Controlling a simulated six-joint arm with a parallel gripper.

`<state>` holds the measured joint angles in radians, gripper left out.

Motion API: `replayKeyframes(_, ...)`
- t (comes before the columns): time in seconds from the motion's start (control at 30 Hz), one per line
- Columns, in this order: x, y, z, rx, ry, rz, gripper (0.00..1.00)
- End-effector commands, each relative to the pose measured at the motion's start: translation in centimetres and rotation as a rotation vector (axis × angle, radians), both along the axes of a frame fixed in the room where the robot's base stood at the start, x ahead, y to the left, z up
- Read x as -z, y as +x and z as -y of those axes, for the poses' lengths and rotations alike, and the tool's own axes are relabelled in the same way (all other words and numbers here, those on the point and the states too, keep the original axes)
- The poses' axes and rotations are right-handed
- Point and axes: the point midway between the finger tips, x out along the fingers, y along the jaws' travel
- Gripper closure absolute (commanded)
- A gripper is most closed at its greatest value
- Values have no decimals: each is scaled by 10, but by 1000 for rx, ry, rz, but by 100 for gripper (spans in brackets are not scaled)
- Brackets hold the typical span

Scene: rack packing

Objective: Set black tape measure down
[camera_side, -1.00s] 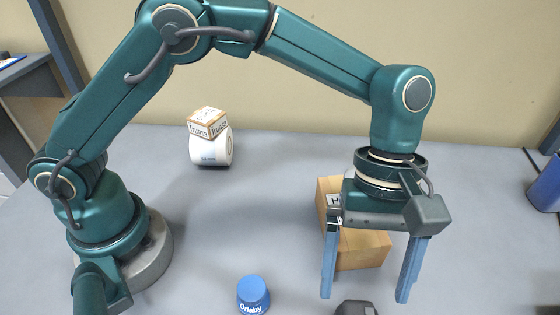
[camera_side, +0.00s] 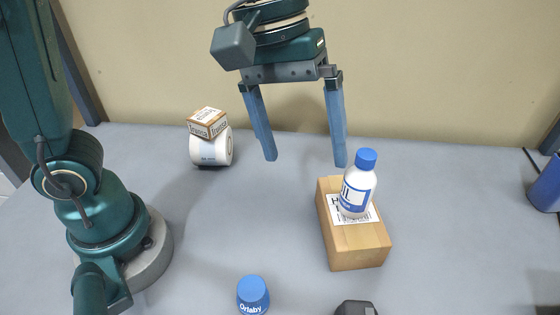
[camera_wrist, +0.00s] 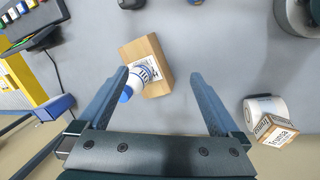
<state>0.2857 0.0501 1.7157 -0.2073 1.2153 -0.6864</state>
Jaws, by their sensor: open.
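The black tape measure (camera_side: 356,308) lies on the grey table at the bottom edge of the side view, partly cut off by the frame. A dark piece at the top edge of the wrist view (camera_wrist: 131,3) appears to be the same tape measure. My gripper (camera_side: 306,160) is raised well above the back of the table, far from the tape measure. Its two blue fingers are spread apart with nothing between them. In the wrist view my gripper (camera_wrist: 160,73) also shows open and empty.
A blue Orlaby-labelled item (camera_side: 253,295) stands at the front. A white roll (camera_side: 212,150) with a small carton (camera_side: 207,122) on top stands at the back left. A blue container (camera_side: 546,186) is far right.

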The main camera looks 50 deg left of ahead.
Motion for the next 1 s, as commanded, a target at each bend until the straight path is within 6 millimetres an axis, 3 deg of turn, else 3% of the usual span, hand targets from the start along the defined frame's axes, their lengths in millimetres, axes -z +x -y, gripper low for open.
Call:
replayKeyframes(0.2,-1,-31,-59,150,117,224,0)
replayKeyframes(0.4,15,-59,-95,289,260,367,0)
replayKeyframes(0.6,28,-72,-110,370,348,426,0)
replayKeyframes(1.0,30,-74,-112,384,360,432,0)
